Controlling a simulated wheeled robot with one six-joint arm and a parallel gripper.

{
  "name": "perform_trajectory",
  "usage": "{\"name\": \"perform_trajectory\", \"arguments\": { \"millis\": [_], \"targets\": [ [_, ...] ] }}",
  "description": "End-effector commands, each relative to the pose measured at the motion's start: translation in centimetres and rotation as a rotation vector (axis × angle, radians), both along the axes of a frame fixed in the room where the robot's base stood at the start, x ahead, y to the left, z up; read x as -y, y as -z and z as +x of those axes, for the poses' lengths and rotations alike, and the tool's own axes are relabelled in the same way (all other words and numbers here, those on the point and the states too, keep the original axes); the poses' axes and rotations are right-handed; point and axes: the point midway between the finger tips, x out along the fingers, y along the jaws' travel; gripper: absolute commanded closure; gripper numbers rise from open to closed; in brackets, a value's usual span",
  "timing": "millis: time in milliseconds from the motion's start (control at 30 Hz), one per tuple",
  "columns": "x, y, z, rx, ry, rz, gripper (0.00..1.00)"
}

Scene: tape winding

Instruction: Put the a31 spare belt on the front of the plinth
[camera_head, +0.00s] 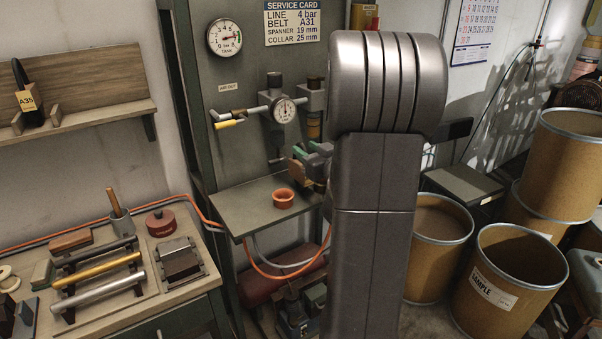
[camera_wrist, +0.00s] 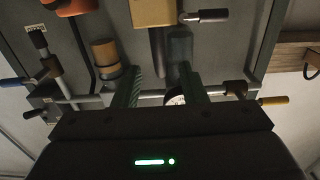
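I cannot make out an A31 belt in either view. A black looped item with a tan A35 tag (camera_head: 27,100) stands on the wooden wall shelf at the left of the head view. No plinth is clearly identifiable. My gripper (camera_head: 312,158) is partly hidden behind my arm in the head view, above the grey panel's ledge.
The ledge (camera_head: 238,212) carries an orange cup (camera_head: 283,198). A gauge and valves (camera_head: 284,110) are on the panel. A service card (camera_head: 292,22) reads BELT A31. The left bench holds a rack of rods (camera_head: 98,273). Drums (camera_head: 510,270) crowd the right.

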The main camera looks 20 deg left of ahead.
Motion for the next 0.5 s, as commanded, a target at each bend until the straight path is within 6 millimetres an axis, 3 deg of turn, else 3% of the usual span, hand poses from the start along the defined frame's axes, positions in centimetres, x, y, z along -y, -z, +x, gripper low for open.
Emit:
{"name": "perform_trajectory", "arguments": {
  "millis": [200,467,500],
  "targets": [
    [-2.3,0.0,1.7,-0.001,-0.002,0.001,0.62],
    [-2.5,0.1,1.9,-0.001,0.000,-0.001,0.62],
    [-2.5,0.1,1.9,-0.001,0.000,-0.001,0.66]
  ]
}}
